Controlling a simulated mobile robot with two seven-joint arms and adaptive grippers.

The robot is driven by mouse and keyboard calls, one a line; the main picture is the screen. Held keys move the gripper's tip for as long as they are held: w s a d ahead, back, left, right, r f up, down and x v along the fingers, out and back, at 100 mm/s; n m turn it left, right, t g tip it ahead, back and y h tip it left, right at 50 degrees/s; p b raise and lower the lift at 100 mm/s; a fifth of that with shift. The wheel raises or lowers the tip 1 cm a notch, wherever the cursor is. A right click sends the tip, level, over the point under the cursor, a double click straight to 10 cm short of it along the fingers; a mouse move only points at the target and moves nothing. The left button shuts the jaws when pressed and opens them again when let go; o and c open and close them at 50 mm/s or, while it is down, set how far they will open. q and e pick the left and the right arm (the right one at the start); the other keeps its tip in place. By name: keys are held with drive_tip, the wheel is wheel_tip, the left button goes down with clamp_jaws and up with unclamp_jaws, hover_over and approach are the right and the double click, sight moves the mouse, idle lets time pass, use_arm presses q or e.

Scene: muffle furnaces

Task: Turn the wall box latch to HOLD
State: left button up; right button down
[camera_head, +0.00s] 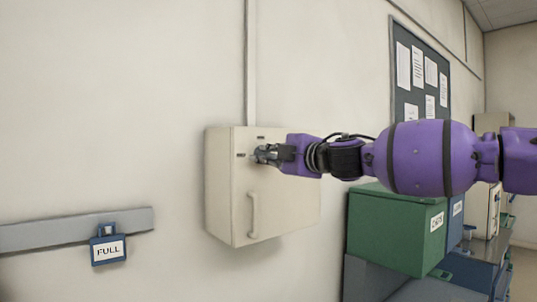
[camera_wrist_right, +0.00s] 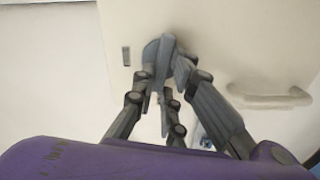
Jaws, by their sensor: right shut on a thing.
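The cream wall box (camera_head: 232,205) hangs on the wall in the middle of the head view, with a vertical handle (camera_head: 252,214) low on its door. My right gripper (camera_head: 262,154) is at the upper part of the door, shut on the latch. In the right wrist view the fingers of my right gripper (camera_wrist_right: 168,85) close around the grey latch (camera_wrist_right: 158,52), whose top shows between the fingertips. The handle (camera_wrist_right: 268,96) is to the right there. The small markings on the door are too small to read. My left gripper is not in view.
A blue tag marked FULL (camera_head: 108,250) hangs from a grey wall rail (camera_head: 60,232) at the lower left. A green box (camera_head: 390,230) stands to the right below my right arm. A noticeboard (camera_head: 420,75) is on the wall behind.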

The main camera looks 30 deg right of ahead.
drive_tip(key=shift+f+n, duration=0.1)
drive_tip(key=shift+n, duration=0.7)
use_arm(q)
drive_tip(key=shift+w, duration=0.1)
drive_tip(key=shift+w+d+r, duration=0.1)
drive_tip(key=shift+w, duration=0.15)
use_arm(e)
drive_tip(key=shift+n, duration=0.3)
drive_tip(key=c, duration=1.8)
unclamp_jaws()
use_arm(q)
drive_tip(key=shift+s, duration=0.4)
